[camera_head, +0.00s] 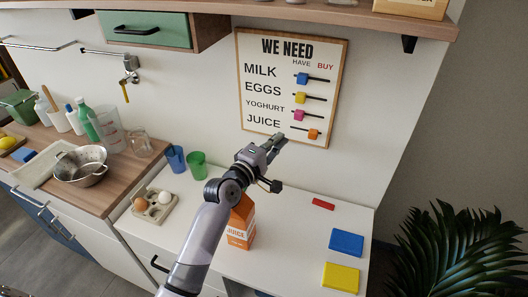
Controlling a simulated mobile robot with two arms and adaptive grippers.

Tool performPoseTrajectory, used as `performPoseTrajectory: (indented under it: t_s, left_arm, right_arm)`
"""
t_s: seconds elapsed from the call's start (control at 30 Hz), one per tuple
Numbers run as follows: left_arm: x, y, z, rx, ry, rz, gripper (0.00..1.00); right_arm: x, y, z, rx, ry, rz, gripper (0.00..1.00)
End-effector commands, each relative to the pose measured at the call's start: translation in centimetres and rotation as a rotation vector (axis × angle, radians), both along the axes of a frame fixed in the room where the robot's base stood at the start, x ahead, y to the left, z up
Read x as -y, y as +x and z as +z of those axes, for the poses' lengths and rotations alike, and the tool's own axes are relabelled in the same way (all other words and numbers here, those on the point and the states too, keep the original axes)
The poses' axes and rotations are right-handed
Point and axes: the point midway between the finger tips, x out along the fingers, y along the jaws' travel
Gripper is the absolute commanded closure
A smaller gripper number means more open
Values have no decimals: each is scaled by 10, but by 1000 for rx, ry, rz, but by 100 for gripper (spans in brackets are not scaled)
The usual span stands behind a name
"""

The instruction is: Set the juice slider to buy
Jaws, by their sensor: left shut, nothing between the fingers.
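The "WE NEED" board (271,83) hangs on the wall with a row each for milk, eggs, yoghurt and juice. The orange juice slider (313,134) sits towards the right end of its track, on the BUY side. My left gripper (281,139) is shut and empty, just left of the juice track near the board's lower edge. I cannot tell whether it touches the board. My right gripper is not in view.
The blue milk slider (302,78), yellow eggs slider (300,97) and pink yoghurt slider (299,115) sit towards the left of their tracks. A juice carton (238,232), cups and an egg holder (155,208) stand on the counter below.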

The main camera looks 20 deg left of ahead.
Motion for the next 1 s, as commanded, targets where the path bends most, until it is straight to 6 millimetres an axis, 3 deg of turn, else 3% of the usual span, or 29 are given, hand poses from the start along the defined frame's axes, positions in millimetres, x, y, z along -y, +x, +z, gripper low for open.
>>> performPoseTrajectory:
  t_s: [0.17, 0.4, 0.57, 1.0]
  left_arm:
    - [-10, -30, -2, -2, 2, 2, 100]
    - [-15, -50, -1, -1, 1, 1, 100]
    - [-16, -52, 0, -1, 1, 1, 100]
    - [-16, -51, 0, -1, 1, 2, 100]
  right_arm:
    - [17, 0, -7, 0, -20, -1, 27]
    - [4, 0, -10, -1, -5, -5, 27]
    - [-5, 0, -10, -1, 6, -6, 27]
    - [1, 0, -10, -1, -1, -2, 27]
